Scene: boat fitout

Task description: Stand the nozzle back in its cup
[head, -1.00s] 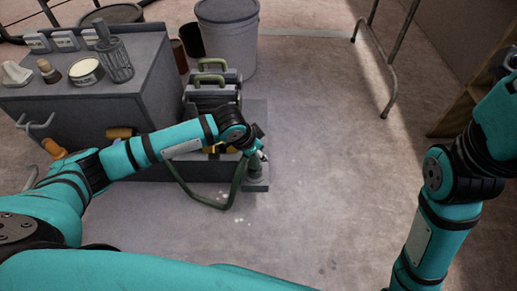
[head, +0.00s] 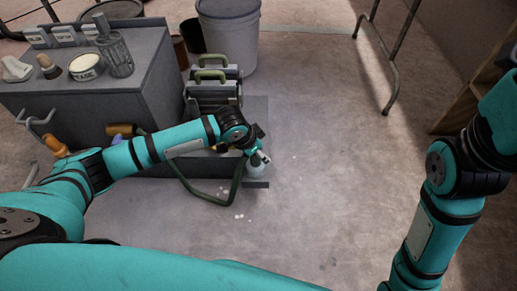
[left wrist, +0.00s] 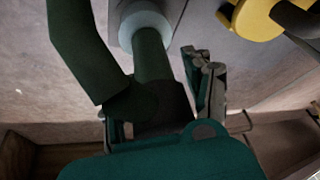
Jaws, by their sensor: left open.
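My left gripper (head: 258,158) is low at the front end of the grey machine's base. In the left wrist view its open fingers (left wrist: 160,95) are on either side of the dark green nozzle (left wrist: 152,58); the left finger is mostly hidden behind the hose. The far end of the nozzle meets a pale round collar (left wrist: 145,28), which looks like the cup. I cannot tell how deep it sits. The dark green hose (head: 203,198) loops from the machine to the nozzle. My right gripper is out of view; only its arm shows at right.
A grey cabinet (head: 105,100) at left holds a tub (head: 85,67), a wire-mesh holder (head: 117,58) and small items. A grey bucket (head: 229,35) stands behind the machine (head: 212,88). A metal-legged stand (head: 388,60) is at back right. The middle floor is clear.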

